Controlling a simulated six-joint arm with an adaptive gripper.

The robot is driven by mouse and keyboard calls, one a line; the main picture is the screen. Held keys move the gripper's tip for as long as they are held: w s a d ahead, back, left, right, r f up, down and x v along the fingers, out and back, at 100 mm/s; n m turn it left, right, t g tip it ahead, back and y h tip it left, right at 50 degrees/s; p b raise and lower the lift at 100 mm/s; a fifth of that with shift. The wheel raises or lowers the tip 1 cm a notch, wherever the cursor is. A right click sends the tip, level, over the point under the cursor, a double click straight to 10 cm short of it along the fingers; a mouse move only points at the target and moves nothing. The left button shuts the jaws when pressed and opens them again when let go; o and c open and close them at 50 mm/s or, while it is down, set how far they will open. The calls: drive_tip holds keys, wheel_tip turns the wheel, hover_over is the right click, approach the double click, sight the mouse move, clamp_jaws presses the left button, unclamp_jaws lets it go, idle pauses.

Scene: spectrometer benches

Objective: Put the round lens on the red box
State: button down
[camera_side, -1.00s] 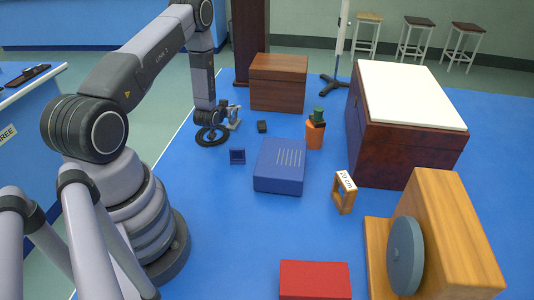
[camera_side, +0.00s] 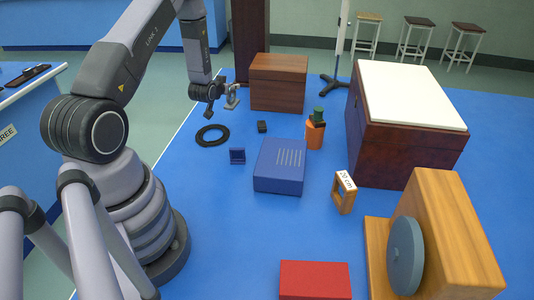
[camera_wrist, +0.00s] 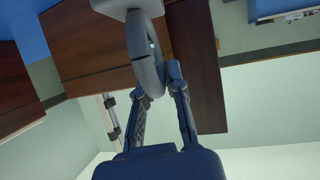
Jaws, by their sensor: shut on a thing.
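The round lens (camera_side: 232,93) is a grey ring on a small light foot, at the far left of the blue table in the side view. My gripper (camera_side: 219,89) is shut on its rim and holds it above the table. In the wrist view my gripper (camera_wrist: 157,80) has its two fingers at the lower part of the lens ring (camera_wrist: 143,60), with the foot at the picture's top. The red box (camera_side: 315,280) lies at the front edge of the side view, far from my gripper; its top is bare.
A black ring (camera_side: 212,136) lies below my gripper. Brown boxes are at the back. Table left of the red box is clear.

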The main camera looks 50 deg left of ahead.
drive_tip(key=w+d+r+m+t+h, duration=0.15)
drive_tip(key=w+d+m+h, duration=0.3)
drive_tip(key=d, duration=0.65)
drive_tip(key=w+d+r+m+t+h, duration=0.15)
drive_tip(key=w+d+m+h, duration=0.3)
drive_tip(key=d, duration=0.65)
drive_tip(key=s+d+r+m+g+h, duration=0.1)
drive_tip(key=s+d+m+g+h, duration=0.2)
drive_tip(key=d, duration=0.6)
drive_tip(key=s+d+r+m+h, duration=0.1)
drive_tip(key=d+m+h, duration=0.3)
drive_tip(key=d, duration=0.5)
drive_tip(key=m+g+h, duration=0.4)
drive_tip(key=m+g, duration=1)
drive_tip(key=g, duration=0.2)
hover_over(318, 286)
wheel_tip(318, 286, down, 7)
drive_tip(key=shift+r, duration=0.1)
drive_tip(key=c, duration=1.6)
unclamp_jaws()
drive_tip(key=shift+f, duration=0.2)
drive_tip(key=o, duration=0.5)
drive_tip(key=shift+c, duration=0.2)
